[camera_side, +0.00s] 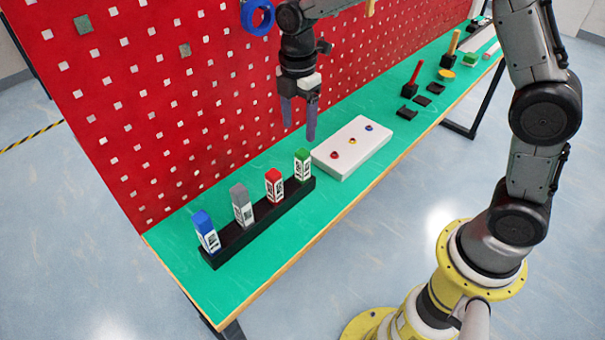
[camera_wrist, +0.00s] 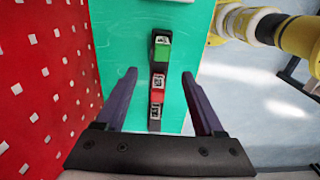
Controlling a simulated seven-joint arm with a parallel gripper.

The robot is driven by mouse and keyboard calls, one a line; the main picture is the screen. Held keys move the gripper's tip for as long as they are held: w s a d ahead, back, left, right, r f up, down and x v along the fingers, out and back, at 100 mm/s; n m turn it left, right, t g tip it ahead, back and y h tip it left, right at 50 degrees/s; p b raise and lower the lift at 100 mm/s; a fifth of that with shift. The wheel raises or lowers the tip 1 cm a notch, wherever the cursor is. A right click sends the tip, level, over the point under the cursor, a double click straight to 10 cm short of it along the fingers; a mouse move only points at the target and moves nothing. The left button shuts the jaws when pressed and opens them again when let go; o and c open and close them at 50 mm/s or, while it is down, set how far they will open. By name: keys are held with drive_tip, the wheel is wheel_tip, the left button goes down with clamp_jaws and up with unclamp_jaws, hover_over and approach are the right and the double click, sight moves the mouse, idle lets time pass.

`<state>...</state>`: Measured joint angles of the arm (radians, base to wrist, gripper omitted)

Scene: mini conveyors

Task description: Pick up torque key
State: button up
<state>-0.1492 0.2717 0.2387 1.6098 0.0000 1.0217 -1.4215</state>
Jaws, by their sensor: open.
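My gripper (camera_side: 299,130) hangs open and empty above the green table, pointing down, near the far end of a black rack. In the wrist view its two purple fingers (camera_wrist: 160,73) stand apart, with the rack between and below them. The black rack (camera_side: 256,228) holds upright labelled blocks: blue (camera_side: 206,231), grey (camera_side: 242,205), red (camera_side: 274,186) and green (camera_side: 303,165). The green (camera_wrist: 162,49) and red (camera_wrist: 158,95) blocks show in the wrist view. I cannot tell which thing is the torque key.
Black holders with a red handle (camera_side: 416,73) and a yellow handle (camera_side: 454,42) stand farther back. A red perforated panel (camera_side: 130,110) borders the table; a blue ring (camera_side: 258,16) hangs there.

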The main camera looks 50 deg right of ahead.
sight(300, 153)
wheel_tip(300, 153, down, 8)
drive_tip(key=shift+s+r, duration=0.1)
drive_tip(key=f, duration=0.2)
drive_tip(key=d+f, duration=0.1)
drive_tip(key=f, duration=0.1)
drive_tip(key=shift+s+f, duration=0.1)
drive_tip(key=shift+f, duration=0.65)
clamp_jaws()
idle(0.9)
